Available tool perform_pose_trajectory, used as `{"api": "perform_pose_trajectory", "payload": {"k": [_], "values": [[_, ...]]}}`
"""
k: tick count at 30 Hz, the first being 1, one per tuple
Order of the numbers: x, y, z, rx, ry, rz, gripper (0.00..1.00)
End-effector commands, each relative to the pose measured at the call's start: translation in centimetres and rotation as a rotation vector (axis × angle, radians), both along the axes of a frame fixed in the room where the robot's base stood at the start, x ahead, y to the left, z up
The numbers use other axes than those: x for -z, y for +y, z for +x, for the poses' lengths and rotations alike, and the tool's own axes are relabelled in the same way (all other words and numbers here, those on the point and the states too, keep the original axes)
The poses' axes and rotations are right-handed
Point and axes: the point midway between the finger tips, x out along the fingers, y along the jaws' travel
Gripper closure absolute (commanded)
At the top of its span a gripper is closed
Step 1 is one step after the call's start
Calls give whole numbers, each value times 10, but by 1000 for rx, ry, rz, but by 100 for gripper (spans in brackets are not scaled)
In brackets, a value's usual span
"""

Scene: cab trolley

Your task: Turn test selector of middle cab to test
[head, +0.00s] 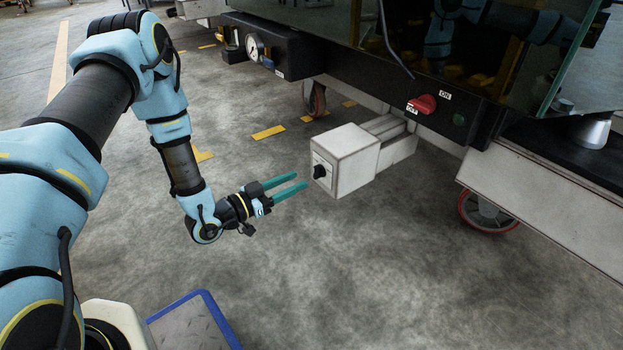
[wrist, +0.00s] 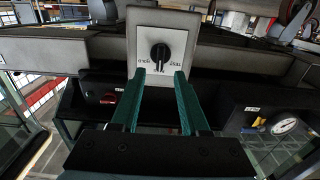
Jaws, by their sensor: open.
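The test selector is a black knob (head: 319,171) on the front plate of a white box (head: 350,158) that sticks out below the cab trolley. In the wrist view the knob (wrist: 160,56) sits on a pale plate (wrist: 178,31) with printed labels on both sides, too small to read surely. Its grip bar looks about vertical in that view. My gripper (head: 301,183) is open and empty, a short way in front of the knob and apart from it. In the wrist view its two teal fingers (wrist: 160,78) point at the knob, one on each side below it.
A red ON/OFF switch (head: 422,104) is on the dark beam behind the box. A pressure gauge (head: 254,47) is on the beam at upper left. A wheel (head: 487,211) stands at right. The floor (head: 350,270) in front of the box is clear.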

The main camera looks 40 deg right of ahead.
Motion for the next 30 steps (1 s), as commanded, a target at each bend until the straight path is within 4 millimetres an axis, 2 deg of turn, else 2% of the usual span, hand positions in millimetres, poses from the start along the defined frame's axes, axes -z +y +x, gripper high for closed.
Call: {"api": "perform_pose_trajectory", "payload": {"k": [3, 9, 15, 22, 23, 30], "values": [[3, -24, -2, 3, -3, -2, 55], [2, -51, -4, 2, -1, 0, 55], [0, -62, -3, -1, 0, 1, 55], [0, -62, -3, -1, 1, 1, 55], [0, -62, -3, -1, 1, 1, 56], [0, -62, -3, -1, 1, 2, 83]]}}
